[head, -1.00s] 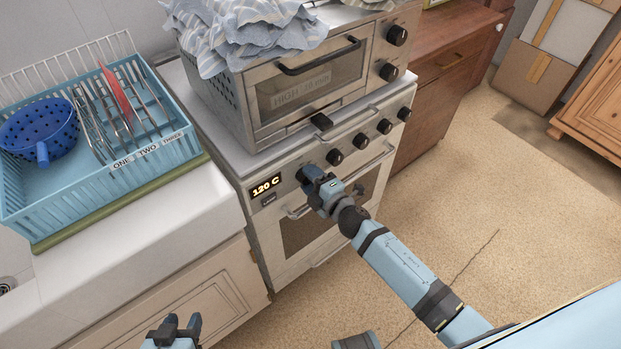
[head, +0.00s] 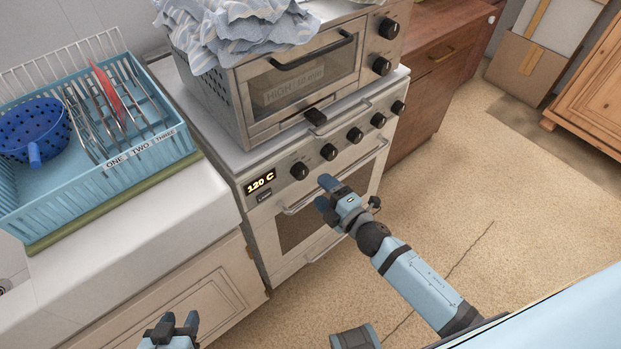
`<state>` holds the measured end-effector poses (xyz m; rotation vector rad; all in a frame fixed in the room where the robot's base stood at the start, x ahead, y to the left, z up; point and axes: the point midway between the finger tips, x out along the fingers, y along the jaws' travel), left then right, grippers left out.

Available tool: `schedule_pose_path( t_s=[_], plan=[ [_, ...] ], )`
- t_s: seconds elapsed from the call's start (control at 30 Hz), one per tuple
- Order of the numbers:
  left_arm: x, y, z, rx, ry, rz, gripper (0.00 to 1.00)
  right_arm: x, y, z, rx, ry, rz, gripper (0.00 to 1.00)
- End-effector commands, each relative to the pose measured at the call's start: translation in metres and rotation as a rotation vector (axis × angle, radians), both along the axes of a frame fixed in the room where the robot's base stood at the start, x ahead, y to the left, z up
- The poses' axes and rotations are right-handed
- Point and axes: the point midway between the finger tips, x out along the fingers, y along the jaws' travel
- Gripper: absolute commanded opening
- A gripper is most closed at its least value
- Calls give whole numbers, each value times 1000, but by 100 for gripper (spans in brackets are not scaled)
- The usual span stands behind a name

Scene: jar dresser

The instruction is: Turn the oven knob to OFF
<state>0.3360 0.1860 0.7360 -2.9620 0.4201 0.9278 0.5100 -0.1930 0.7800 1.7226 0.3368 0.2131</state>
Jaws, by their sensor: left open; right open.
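The oven (head: 256,222) has a row of several black knobs on its front panel. The leftmost knob (head: 299,171) is uncovered, beside the lit display (head: 260,182) that reads 120 C. Another knob (head: 328,152) is just right of it. My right gripper (head: 325,192) is open and empty, in front of the oven, a little below and right of the leftmost knob, apart from it. My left gripper (head: 180,326) is open and empty at the bottom of the view, in front of the cabinet. The knob markings are too small to read.
A toaster oven (head: 295,85) with a cloth (head: 235,30) on top stands on the oven. The oven door handle (head: 345,175) runs below the knobs. A blue dish rack (head: 100,190) is on the left counter.

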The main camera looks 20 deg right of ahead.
Motion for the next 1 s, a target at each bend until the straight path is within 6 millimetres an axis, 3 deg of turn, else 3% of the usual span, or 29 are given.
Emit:
schedule_pose_path(
  t_s=[0.13,0.33,1.0],
  plan=[
    [0,0,-1,-1,0,1,44,-32,-11,1,1,3,0,71],
    [0,-1,-2,-2,-1,1,44,-55,-20,2,1,0,0,71],
    [0,-1,-1,-2,-2,1,44,-60,-22,3,0,-1,0,71]
  ],
)
